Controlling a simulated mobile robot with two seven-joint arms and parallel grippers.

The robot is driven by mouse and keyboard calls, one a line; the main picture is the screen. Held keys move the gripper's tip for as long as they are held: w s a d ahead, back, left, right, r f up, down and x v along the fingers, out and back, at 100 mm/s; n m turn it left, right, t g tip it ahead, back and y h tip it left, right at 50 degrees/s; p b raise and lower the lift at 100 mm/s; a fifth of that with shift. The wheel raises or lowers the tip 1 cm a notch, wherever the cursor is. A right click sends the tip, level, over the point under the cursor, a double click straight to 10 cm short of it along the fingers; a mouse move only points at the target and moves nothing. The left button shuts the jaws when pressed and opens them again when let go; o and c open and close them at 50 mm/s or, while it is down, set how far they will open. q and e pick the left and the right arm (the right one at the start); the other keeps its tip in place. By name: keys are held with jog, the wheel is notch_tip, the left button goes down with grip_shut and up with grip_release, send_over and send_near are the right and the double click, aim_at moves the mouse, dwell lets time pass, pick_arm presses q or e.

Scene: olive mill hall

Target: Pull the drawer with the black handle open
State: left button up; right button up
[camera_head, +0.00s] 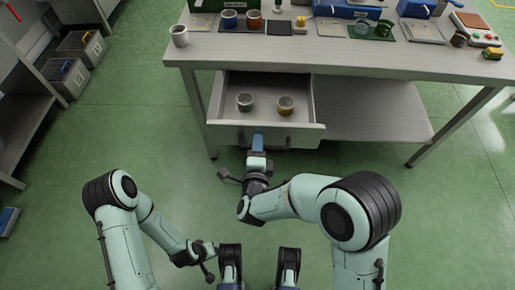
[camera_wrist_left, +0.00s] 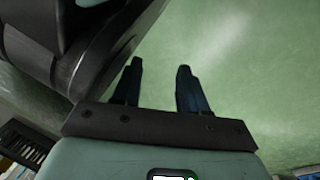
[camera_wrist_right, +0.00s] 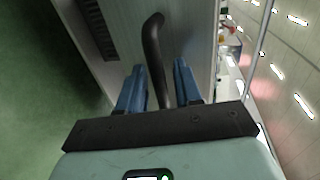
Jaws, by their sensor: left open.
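The drawer (camera_head: 262,134) under the workbench stands pulled out, with its inside showing. My left gripper (camera_wrist_left: 159,68) is open and empty over the green floor, well away from the drawer.
The workbench top (camera_head: 330,55) carries cups, trays and blue equipment along its back. A lower shelf (camera_head: 370,110) lies right of the drawer. Grey crates (camera_head: 80,45) stand on the floor at the left. The floor before the drawer is clear apart from my arms.

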pick_arm(q)
jog(key=shift+t, duration=0.7)
jog(key=w+r, duration=0.1)
jog(key=w+r+p, duration=0.2)
jog(key=w, duration=0.1)
jog(key=shift+d+r, duration=0.3)
pick_arm(e)
jog(key=v, duration=1.3)
jog(key=shift+s, duration=0.2)
